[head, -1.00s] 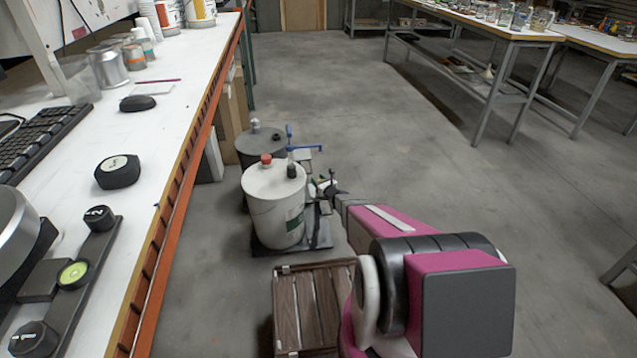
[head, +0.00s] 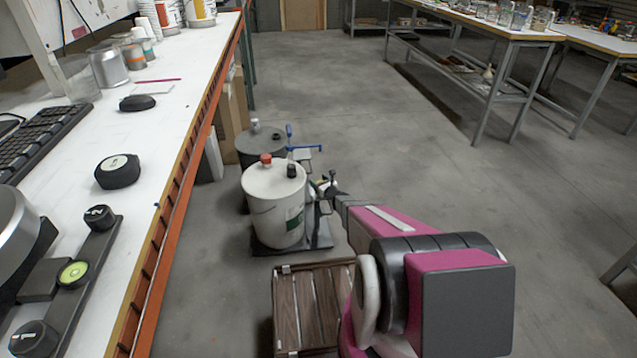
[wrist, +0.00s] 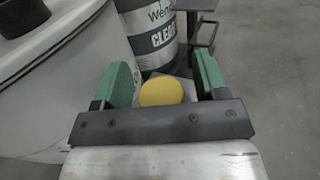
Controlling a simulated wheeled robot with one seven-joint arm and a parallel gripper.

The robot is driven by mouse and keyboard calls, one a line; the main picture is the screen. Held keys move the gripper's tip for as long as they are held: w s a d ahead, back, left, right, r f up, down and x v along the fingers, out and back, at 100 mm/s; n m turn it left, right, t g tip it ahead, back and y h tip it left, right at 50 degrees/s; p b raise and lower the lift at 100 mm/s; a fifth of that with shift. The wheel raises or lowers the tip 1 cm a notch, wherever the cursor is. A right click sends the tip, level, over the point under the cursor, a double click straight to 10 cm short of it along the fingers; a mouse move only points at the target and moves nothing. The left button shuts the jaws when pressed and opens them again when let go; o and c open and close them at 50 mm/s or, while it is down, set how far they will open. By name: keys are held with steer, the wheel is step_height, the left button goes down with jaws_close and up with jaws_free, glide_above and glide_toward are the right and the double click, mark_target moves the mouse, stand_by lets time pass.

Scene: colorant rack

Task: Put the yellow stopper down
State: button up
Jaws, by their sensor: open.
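The yellow stopper (wrist: 161,92) shows in the wrist view as a round yellow top between the two green fingers of my gripper (wrist: 163,66). The fingers stand apart, with a gap visible on each side of the stopper. The gripper's dark crossbar hides its lower part, so I cannot tell exactly what it rests on. A grey flat surface shows just behind it. In the head view my gripper (head: 328,186) is small and partly hidden, just right of the white drum. I cannot make out the stopper there.
The white drum (head: 274,208) with a red cap stands close on the left. A dark drum (head: 260,140) stands behind it. A labelled can (wrist: 152,32) is just ahead in the wrist view. A wooden crate (head: 312,307) is in front. Open floor (head: 420,170) lies to the right.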

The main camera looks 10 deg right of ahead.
steer(key=v, duration=1.1)
steer(key=s+a+r+n+g+y, duration=0.3)
steer(key=s+a+r+n+g, duration=0.9)
steer(key=n, duration=0.6)
steer(key=s+d+r+n+g+h, duration=0.2)
steer(key=s+d+r+n+h, duration=0.2)
steer(key=s, duration=0.4)
steer(key=s+d+r+n+g+h, duration=0.2)
steer(key=s+d+r+n+h, duration=0.2)
steer(key=s+r+n+h, duration=0.2)
steer(key=s+n, duration=0.1)
steer(key=n, duration=0.1)
steer(key=shift+s+d+n+h, duration=0.2)
steer(key=shift+s+n+h, duration=0.2)
